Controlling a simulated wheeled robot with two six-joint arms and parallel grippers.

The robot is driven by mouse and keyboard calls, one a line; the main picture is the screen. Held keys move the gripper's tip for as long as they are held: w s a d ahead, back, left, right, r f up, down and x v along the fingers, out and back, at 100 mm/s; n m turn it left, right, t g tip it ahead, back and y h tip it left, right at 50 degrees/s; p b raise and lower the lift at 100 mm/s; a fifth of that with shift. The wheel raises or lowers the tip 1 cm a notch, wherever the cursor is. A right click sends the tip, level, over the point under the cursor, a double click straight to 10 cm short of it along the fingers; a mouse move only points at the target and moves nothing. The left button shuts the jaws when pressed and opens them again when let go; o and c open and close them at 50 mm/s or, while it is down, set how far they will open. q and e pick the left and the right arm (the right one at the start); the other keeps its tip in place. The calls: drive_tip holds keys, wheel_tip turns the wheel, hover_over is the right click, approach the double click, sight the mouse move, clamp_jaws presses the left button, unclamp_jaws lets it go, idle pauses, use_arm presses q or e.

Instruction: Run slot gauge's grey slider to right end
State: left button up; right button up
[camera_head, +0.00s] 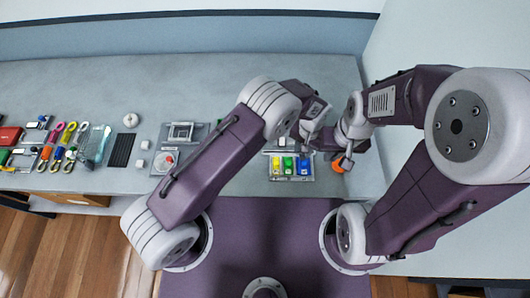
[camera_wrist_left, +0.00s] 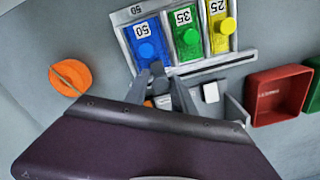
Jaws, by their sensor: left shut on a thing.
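The slot gauge (camera_head: 267,168) is a grey frame with yellow, green and blue numbered blocks, below my arms in the head view. In the left wrist view it shows upside down, with the blue block (camera_wrist_left: 147,42) at left, then green (camera_wrist_left: 186,34) and yellow (camera_wrist_left: 221,24). My left gripper (camera_wrist_left: 166,80) is shut at the gauge's edge beside the blue block. What it grips, likely the grey slider, is mostly hidden between the fingers. My right gripper (camera_head: 346,161) hangs beside an orange disc, right of the gauge; its jaws are too small to read.
The orange disc (camera_wrist_left: 71,77) stands apart from the gauge. Tools, coloured straps and a dark plate (camera_head: 122,150) fill the bench's left. The back of the bench is clear.

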use_arm(q)
drive_tip(key=shift+s+d+f+b, duration=0.1)
drive_tip(key=shift+d+b, duration=0.3)
drive_tip(key=shift+d, duration=0.25)
drive_tip(key=shift+s+d+f+b, duration=0.1)
drive_tip(key=shift+d+b, duration=0.25)
drive_tip(key=shift+d, duration=0.25)
drive_tip(key=shift+d+r, duration=0.1)
drive_tip(key=shift+d, duration=0.2)
drive_tip(key=o, duration=0.6)
drive_tip(key=shift+d+r, duration=0.1)
drive_tip(key=shift+w, duration=0.1)
wheel_tip(320, 180, up, 6)
drive_tip(key=p, duration=0.4)
drive_tip(key=shift+r, duration=0.1)
